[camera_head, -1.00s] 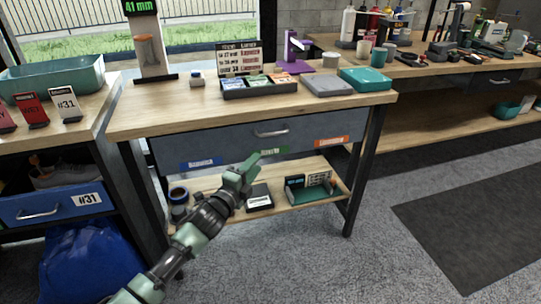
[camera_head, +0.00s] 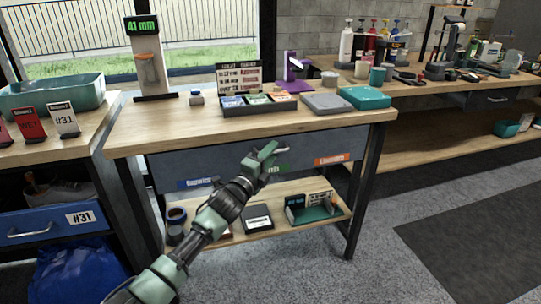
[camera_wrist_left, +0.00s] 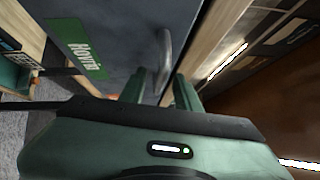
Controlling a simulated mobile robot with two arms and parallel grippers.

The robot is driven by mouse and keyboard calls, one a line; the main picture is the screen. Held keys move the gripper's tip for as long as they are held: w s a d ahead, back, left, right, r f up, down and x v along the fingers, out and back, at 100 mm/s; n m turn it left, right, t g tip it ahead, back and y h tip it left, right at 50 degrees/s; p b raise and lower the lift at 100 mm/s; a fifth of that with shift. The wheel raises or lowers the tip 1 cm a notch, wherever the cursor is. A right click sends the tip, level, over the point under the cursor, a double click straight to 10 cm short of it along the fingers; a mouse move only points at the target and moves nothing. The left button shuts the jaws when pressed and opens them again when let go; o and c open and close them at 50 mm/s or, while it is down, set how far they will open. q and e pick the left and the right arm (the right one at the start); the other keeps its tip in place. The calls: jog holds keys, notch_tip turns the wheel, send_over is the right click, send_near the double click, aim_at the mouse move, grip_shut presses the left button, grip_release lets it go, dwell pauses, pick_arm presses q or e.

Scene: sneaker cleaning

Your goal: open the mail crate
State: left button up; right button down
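No thing marked as a mail crate shows. The grey drawer (camera_head: 220,162) under the middle table is shut, with blue, green and orange labels on its front. My left gripper (camera_head: 268,152) is at the middle of this front and hides its handle in the head view. In the left wrist view, the metal handle (camera_wrist_left: 165,50) stands between the fingers of my left gripper (camera_wrist_left: 160,90), near their tips. The fingers are apart; I cannot see them pressing on the handle. The green label (camera_wrist_left: 77,47) is beside it. My right gripper is not in view.
A lower shelf holds a black box (camera_head: 257,217) and a green tray (camera_head: 316,213). A blue bin (camera_head: 50,224) marked #31 is at the left. On the tabletop are a teal box (camera_head: 365,97) and a grey box (camera_head: 327,103). Floor in front is clear.

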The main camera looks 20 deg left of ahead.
pick_arm(q)
grip_shut()
dwell(1.4)
